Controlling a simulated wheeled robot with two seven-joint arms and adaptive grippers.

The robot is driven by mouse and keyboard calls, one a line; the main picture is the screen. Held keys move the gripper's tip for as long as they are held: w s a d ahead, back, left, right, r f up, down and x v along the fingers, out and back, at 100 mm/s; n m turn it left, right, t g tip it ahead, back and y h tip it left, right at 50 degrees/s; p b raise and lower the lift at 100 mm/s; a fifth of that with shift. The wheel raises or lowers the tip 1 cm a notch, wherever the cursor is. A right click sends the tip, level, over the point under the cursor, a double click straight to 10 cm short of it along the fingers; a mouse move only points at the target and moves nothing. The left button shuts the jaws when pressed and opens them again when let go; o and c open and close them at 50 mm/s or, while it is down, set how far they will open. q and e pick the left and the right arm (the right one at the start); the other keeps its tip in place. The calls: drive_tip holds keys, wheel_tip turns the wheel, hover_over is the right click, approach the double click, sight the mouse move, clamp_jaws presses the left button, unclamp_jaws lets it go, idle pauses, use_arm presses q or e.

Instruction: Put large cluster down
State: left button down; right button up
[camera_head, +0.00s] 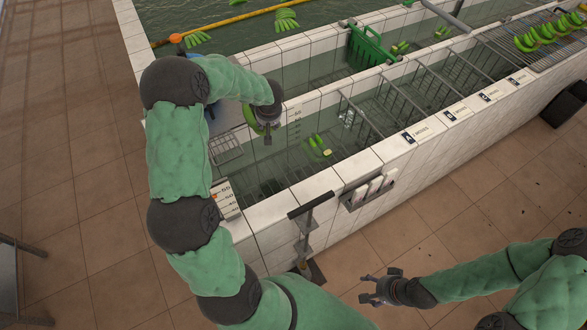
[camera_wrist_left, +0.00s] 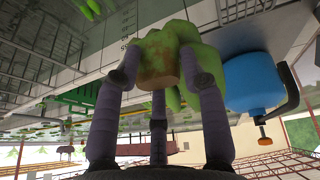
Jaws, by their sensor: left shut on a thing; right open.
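My left gripper (camera_head: 267,130) is shut on a large green banana cluster (camera_head: 251,119). It holds the cluster over the near left end of the tiled water basin, close to a wall with scale marks. In the left wrist view the fingers close around the cluster (camera_wrist_left: 183,50), whose cut crown shows brownish. My right gripper (camera_head: 380,287) is open and empty, above the tiled floor in front of the basin.
Small bananas (camera_head: 319,147) lie in the basin. A green crate (camera_head: 366,47) stands farther back. A blue device (camera_wrist_left: 251,82) is close to the held cluster in the wrist view. A black-handled tool (camera_head: 310,206) stands by the basin's front wall (camera_head: 270,211).

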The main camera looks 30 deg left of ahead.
use_arm(q)
wheel_tip(320, 180, down, 32)
drive_tip(key=b, duration=2.7)
drive_tip(key=shift+w+a, duration=0.3)
drive_tip(key=shift+w, duration=0.05)
